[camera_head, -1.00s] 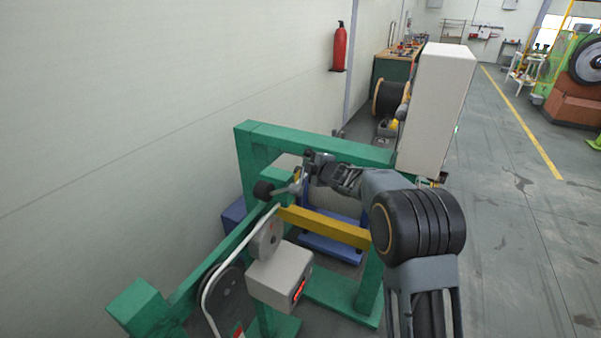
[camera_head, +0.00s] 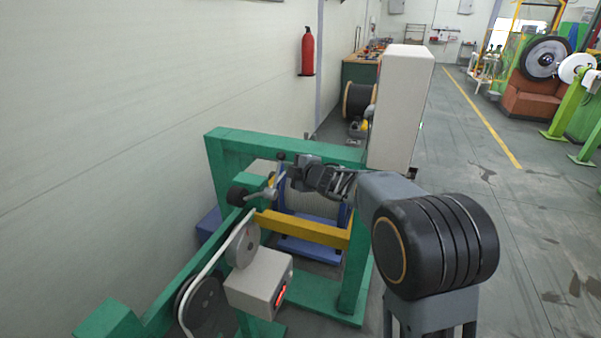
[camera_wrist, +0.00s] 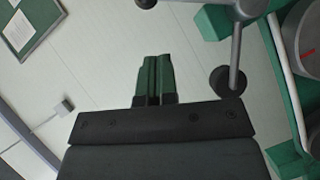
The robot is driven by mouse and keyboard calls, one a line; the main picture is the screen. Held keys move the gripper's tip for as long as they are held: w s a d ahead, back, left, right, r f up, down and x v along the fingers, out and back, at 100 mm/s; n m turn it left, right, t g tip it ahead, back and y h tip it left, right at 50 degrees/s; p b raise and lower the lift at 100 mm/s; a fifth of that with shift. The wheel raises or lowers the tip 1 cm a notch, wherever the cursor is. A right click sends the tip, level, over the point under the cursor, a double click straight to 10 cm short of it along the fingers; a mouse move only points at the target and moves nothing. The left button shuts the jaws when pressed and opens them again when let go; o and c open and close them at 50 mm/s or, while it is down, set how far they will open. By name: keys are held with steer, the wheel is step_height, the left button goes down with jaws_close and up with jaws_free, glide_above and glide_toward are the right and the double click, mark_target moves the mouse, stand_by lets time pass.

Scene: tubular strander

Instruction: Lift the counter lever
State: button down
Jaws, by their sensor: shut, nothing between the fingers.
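The counter lever is a grey bar (camera_head: 262,194) with black round ends on the green frame, above the counter box. In the wrist view its grey rod (camera_wrist: 236,45) comes down from the top to a black knob (camera_wrist: 228,82), just right of my fingers. My gripper (camera_wrist: 153,60) is shut and empty, with its two dark green fingers side by side. In the head view my gripper (camera_head: 284,172) is at the lever's right end; I cannot tell whether they touch. The grey counter box (camera_head: 259,285) has a red display.
The green frame (camera_head: 285,144) with a yellow crossbar (camera_head: 305,229) surrounds the lever. Pulley wheels (camera_head: 241,246) with a white strand are below. A tall white cabinet (camera_head: 400,105) stands behind my arm. The wall is close on the left; open floor lies right.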

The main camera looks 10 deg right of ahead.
steer(key=shift+r+v, duration=0.15)
steer(key=shift+v, duration=1)
steer(key=shift+r+v, duration=0.15)
steer(key=shift+v, duration=0.95)
steer(key=shift+a, duration=0.1)
steer(key=s+d+f+m+g+h, duration=0.3)
steer(key=s+d+f+m+h, duration=0.3)
steer(key=d+f+m+h, duration=0.4)
steer(key=s+r+m+g+y, duration=0.1)
steer(key=s+m+g, duration=0.4)
steer(key=s, duration=1.9)
steer(key=shift+s+a+r+m+g+y, duration=0.25)
steer(key=shift+r+m+g+y, duration=0.25)
steer(key=shift+m, duration=2.1)
